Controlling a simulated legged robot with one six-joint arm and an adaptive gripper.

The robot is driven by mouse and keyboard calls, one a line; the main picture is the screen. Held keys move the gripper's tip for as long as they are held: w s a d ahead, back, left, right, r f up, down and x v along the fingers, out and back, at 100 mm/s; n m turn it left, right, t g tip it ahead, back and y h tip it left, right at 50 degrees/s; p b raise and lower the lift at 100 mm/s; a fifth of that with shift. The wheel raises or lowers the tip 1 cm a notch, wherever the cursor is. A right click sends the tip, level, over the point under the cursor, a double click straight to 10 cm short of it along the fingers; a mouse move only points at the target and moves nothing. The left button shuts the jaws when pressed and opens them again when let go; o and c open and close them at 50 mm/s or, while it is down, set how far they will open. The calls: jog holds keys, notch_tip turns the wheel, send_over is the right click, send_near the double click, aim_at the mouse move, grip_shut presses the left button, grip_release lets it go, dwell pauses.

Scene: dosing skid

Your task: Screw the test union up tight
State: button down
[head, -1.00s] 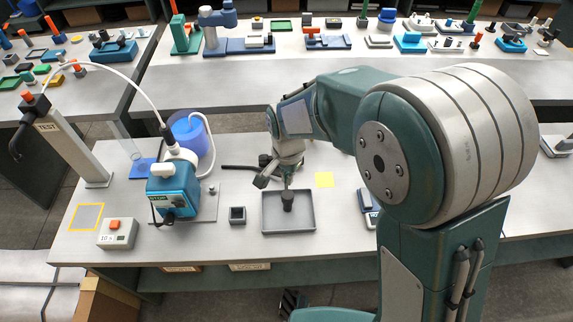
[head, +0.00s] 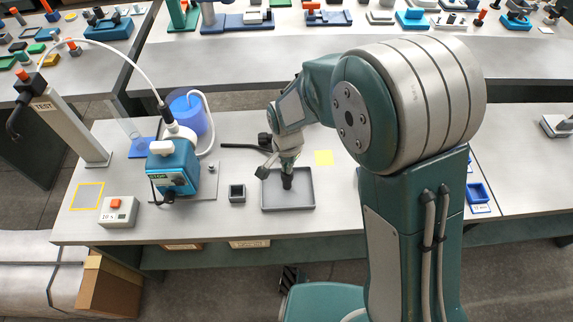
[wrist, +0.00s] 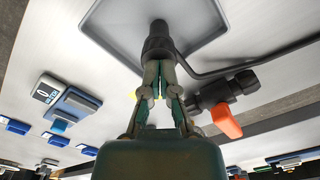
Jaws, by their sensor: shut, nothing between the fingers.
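A dark cylindrical fitting (head: 287,183) stands in a shallow grey tray (head: 308,204); it also shows in the wrist view (wrist: 158,38). My gripper (head: 287,168) points down at it. In the wrist view my fingers (wrist: 159,68) are closed together, their tips right at the fitting's end; exact contact is hidden. I cannot tell which joint is the test union.
A valve with an orange lever (wrist: 226,121) and a dark hose lie close beside my fingers in the wrist view. A grey box with an orange button (head: 118,211) and a small dark square block (head: 237,192) are on the bench. The bench's front left is mostly clear.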

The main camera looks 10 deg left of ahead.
jog(key=shift+f, duration=0.35)
notch_tip(320, 180, up, 15)
jog(key=shift+f, duration=0.15)
dwell(0.8)
